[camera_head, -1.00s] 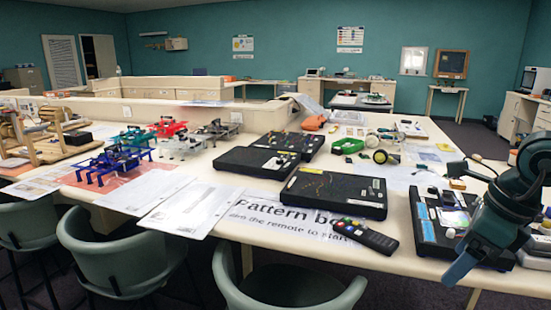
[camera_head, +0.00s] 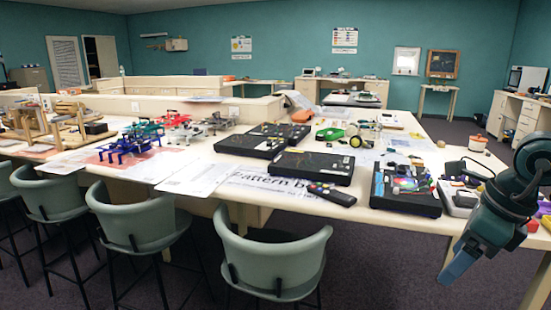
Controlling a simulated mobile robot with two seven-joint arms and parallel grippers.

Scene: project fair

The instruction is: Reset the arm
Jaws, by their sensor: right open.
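My right arm comes in from the right edge of the head view. Its gripper (camera_head: 459,264) hangs low, pointing down and to the left, in front of the table's front edge. It is open, and nothing shows between its fingers. It is apart from the things on the table (camera_head: 408,219). The black kit box (camera_head: 407,202) with coloured parts lies on the table to the upper left of the gripper. My left gripper is not in view.
Several grey-green chairs (camera_head: 272,262) stand along the table's front side. A remote (camera_head: 331,194), black pattern boards (camera_head: 311,167) and blue drone frames (camera_head: 125,150) lie on the table. A white device (camera_head: 459,198) sits close behind my right arm. Dark carpet (camera_head: 385,265) is free below the gripper.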

